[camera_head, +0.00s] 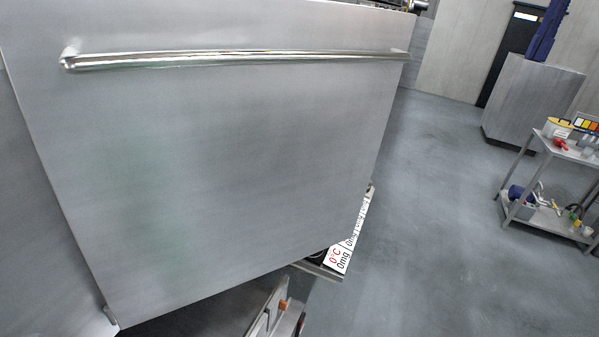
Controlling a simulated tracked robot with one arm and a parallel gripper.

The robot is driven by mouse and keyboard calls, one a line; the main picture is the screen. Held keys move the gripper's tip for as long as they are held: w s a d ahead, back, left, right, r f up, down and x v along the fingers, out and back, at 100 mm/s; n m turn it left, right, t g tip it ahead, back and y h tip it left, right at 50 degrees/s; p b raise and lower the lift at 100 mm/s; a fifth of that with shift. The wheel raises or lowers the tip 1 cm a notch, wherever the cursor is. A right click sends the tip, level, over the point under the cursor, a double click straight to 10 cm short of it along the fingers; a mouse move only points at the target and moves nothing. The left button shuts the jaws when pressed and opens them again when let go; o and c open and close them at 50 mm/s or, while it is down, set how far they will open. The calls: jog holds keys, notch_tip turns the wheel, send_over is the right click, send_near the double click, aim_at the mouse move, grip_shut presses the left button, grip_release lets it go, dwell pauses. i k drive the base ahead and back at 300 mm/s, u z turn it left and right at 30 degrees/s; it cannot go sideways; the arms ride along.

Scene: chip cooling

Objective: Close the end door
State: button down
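A large flat steel door panel (220,150) fills the left and middle of the view and is tilted in the picture. A shiny horizontal bar handle (235,60) runs across its upper part. I take this panel for the end door; whether it is fully shut cannot be told from here. A small fitting (110,315) shows at its lower left corner. Grey metal parts with an orange piece at the bottom edge look like my gripper (276,312). They are below the panel, away from the handle, and cut off by the frame, so their opening is unclear.
A ledge with white labels reading "0°C" and "0mg" (345,240) sticks out past the panel's lower right edge. A steel trolley (535,212) with tools stands at the right. A grey cabinet (525,100) is behind it. The grey floor between is clear.

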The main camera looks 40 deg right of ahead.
aim_at(190, 152)
jog(key=u, duration=1.35)
jog(key=k, duration=1.1)
jog(key=z, duration=1.95)
jog(key=i, duration=1.05)
